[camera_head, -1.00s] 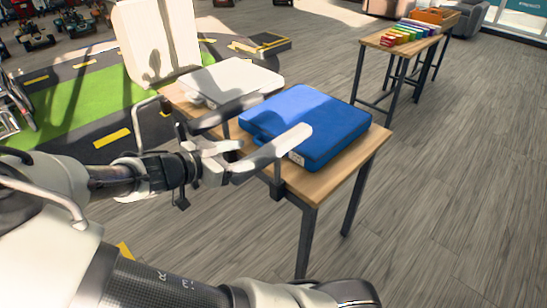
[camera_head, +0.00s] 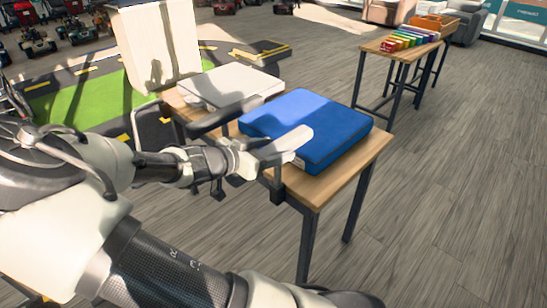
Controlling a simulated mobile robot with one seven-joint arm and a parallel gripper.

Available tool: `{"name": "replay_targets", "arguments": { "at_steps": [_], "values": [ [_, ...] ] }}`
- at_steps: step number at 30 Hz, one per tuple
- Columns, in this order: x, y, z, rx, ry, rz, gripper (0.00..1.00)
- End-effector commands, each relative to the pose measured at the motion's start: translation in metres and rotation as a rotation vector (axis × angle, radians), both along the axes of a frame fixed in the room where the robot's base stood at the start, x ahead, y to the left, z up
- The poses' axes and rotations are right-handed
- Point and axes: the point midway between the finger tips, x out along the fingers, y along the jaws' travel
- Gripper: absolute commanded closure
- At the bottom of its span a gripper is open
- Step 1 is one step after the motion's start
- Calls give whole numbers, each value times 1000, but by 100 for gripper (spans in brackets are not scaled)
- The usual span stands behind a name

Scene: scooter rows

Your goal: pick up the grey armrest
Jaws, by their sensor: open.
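A light grey armrest (camera_head: 288,145) sticks out at the front edge of the wooden table, in front of the blue cushion. A dark grey armrest (camera_head: 224,116) lies to its left, by the white cushion. My gripper (camera_head: 243,162) is open at the near left end of the light grey armrest. It overlaps that end in the picture, and I cannot tell whether the fingers touch it. My wrist and hand hide part of what lies behind them.
The wooden table (camera_head: 330,188) carries a blue cushion (camera_head: 310,125) and a white cushion (camera_head: 229,87). A tall white block (camera_head: 155,50) stands behind. A second table (camera_head: 384,48) with coloured items is at the back right. The floor at right is clear.

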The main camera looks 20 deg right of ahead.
Motion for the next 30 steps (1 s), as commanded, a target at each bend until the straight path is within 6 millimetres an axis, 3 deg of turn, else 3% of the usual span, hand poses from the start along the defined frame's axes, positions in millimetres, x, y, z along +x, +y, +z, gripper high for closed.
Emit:
{"name": "replay_targets", "arguments": {
  "at_steps": [2,11,20,30],
  "values": [
    [0,0,0,0,0,0,46],
    [0,1,0,0,0,0,96],
    [0,0,7,0,-2,-1,98],
    [1,1,69,2,-4,1,98]
  ]
}}
